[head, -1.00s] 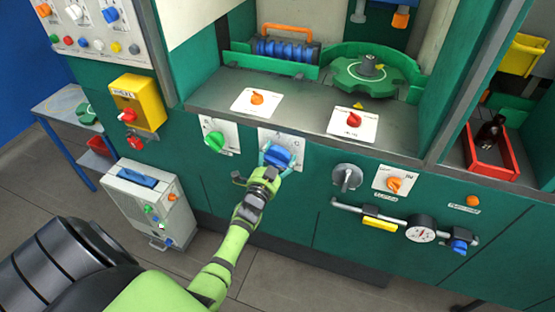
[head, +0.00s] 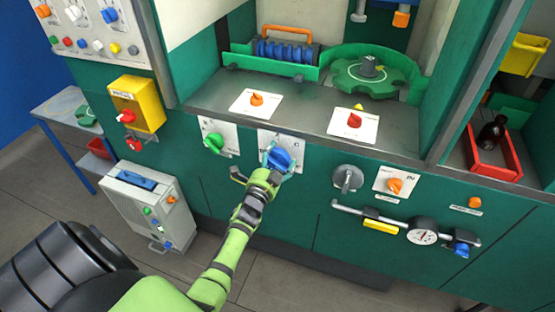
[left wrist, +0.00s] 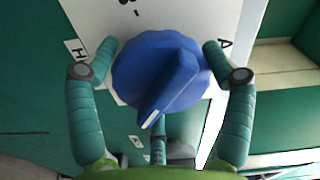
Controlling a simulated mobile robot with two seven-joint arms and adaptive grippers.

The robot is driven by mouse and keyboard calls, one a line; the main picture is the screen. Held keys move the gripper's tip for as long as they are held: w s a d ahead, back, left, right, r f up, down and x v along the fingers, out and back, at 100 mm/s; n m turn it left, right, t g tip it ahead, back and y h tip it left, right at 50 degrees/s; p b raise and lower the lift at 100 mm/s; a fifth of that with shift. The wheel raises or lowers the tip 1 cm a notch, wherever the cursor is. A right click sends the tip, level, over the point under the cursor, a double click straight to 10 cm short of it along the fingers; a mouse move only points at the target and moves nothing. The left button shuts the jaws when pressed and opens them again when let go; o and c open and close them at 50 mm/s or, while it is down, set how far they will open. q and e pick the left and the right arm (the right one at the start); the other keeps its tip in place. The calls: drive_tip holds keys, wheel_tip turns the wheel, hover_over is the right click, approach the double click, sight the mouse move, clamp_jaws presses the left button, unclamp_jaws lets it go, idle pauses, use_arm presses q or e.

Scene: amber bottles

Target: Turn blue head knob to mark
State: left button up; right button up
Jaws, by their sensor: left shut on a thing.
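The blue head knob (head: 279,159) sits on a white marked plate (head: 267,138) on the green front panel. In the left wrist view the knob (left wrist: 160,75) fills the middle, with its raised grip bar pointing down and slightly left. My left gripper (head: 276,161) is shut on the knob, with its teal fingers on either side; they also show in the left wrist view (left wrist: 160,62). Letters show on the plate beside the fingers, partly covered. My right gripper is not in view.
A green knob (head: 213,142) is close on the left. A grey knob (head: 347,178) and an orange knob (head: 395,186) are to the right. Red (head: 354,120) and orange (head: 257,99) knobs are on the ledge above. A pipe with a gauge (head: 422,231) juts out lower right.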

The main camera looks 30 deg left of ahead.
use_arm(q)
drive_tip(key=shift+s+a+f, duration=0.15)
drive_tip(key=shift+a+f, duration=0.05)
drive_tip(key=shift+a, duration=0.1)
drive_tip(key=o, duration=1)
drive_tip(key=shift+o, duration=0.2)
drive_tip(key=shift+a, duration=0.2)
drive_tip(key=shift+s+d+r, duration=0.1)
drive_tip(key=shift+s+d, duration=0.05)
drive_tip(key=shift+d, duration=0.15)
drive_tip(key=v, duration=1.1)
drive_tip(key=shift+s, duration=0.3)
